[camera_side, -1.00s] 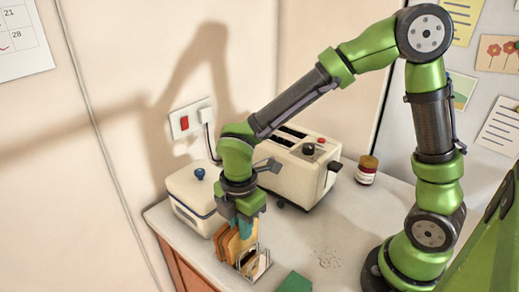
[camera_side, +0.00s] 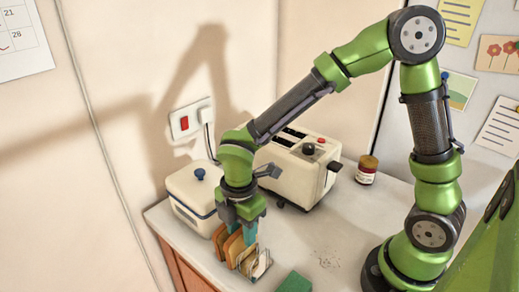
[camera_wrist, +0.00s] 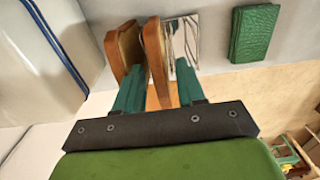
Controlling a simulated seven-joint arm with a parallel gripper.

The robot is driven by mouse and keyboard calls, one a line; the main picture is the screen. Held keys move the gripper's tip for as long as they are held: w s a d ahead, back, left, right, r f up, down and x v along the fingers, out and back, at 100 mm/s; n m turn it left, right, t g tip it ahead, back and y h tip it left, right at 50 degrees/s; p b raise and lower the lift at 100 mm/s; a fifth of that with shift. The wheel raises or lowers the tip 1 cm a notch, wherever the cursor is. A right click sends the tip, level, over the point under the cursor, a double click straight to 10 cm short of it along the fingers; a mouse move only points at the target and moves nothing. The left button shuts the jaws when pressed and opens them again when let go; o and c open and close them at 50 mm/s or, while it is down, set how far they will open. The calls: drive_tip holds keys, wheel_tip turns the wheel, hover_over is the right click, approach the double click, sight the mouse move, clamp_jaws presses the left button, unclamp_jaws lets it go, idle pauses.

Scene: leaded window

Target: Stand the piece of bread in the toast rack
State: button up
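Brown-crusted bread slices stand on edge side by side at the toast rack, and two show in the wrist view. The nearer piece of bread (camera_wrist: 156,55) is between my gripper's teal fingers (camera_wrist: 158,90), with a gap showing towards the right finger. Another slice (camera_wrist: 121,45) stands to its left, beyond the left finger. My gripper (camera_side: 248,232) points down over the slices. Whether the nearer slice sits fully in a slot is unclear.
A white lidded box (camera_side: 193,190) stands left of my gripper, close to the slices. A cream toaster (camera_side: 298,172) is behind. A green block (camera_side: 294,283) lies right of the rack. A jar (camera_side: 366,170) stands further back, and crumbs lie on the open counter.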

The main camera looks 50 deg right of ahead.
drive_tip(key=shift+o, duration=0.3)
drive_tip(key=shift+r, duration=0.55)
wheel_tip(320, 180, up, 15)
drive_tip(key=s+d+m+t+y, duration=0.1)
drive_tip(key=s+d+m+t, duration=0.2)
drive_tip(key=d+m, duration=0.3)
drive_tip(key=s+d+m+t+y, duration=0.1)
drive_tip(key=s+d+m+t, duration=0.3)
drive_tip(key=m, duration=1.2)
drive_tip(key=s+d, duration=0.1)
drive_tip(key=d, duration=0.1)
drive_tip(key=shift+d+r, duration=0.35)
